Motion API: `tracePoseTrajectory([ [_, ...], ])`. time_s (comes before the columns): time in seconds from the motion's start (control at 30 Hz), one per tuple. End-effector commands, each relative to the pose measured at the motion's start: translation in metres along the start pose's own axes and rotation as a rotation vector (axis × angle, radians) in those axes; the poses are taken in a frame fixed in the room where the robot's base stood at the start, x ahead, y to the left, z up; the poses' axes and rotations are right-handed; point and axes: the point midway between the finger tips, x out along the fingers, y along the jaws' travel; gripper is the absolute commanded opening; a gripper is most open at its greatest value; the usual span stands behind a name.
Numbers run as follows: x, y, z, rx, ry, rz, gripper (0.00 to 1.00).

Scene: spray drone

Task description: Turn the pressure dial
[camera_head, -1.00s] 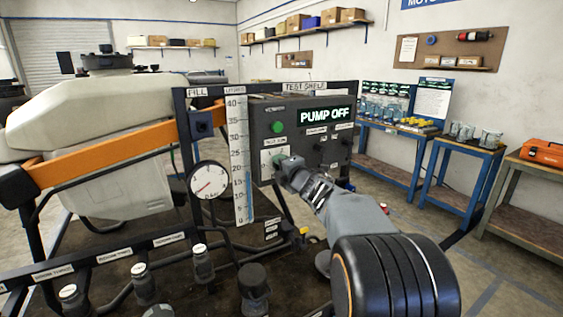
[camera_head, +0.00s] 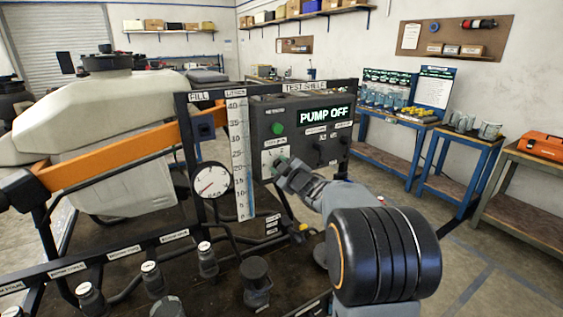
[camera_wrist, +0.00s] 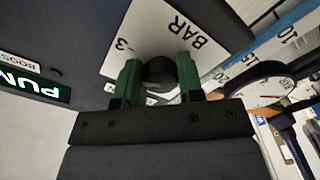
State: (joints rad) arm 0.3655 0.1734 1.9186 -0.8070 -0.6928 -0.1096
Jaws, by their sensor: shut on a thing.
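The grey control box (camera_head: 262,116) stands behind the frame with a lit "PUMP OFF" display (camera_head: 325,114) and a green button (camera_head: 277,128). The pressure dial is a dark round knob (camera_wrist: 159,70) on a white scale plate (camera_wrist: 150,28) marked "BAR" and "3". My gripper (camera_wrist: 159,80) has its two green fingers on either side of the knob, shut on it. In the head view my gripper (camera_head: 281,164) reaches the box's lower left, where it hides most of the knob.
A round pressure gauge (camera_head: 212,180) and a tall level scale (camera_head: 241,155) stand just left of my gripper. Several capped valves (camera_head: 207,261) line the front. A blue bench (camera_head: 395,125) stands at the right; floor between is clear.

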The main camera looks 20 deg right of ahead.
Motion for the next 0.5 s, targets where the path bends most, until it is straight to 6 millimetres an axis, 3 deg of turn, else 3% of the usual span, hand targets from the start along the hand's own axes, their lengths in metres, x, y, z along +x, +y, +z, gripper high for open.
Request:
tracePoseTrajectory([
  [0.5,0.0001,-0.0008,-0.001,0.401,-0.002,-0.001,0.11],
])
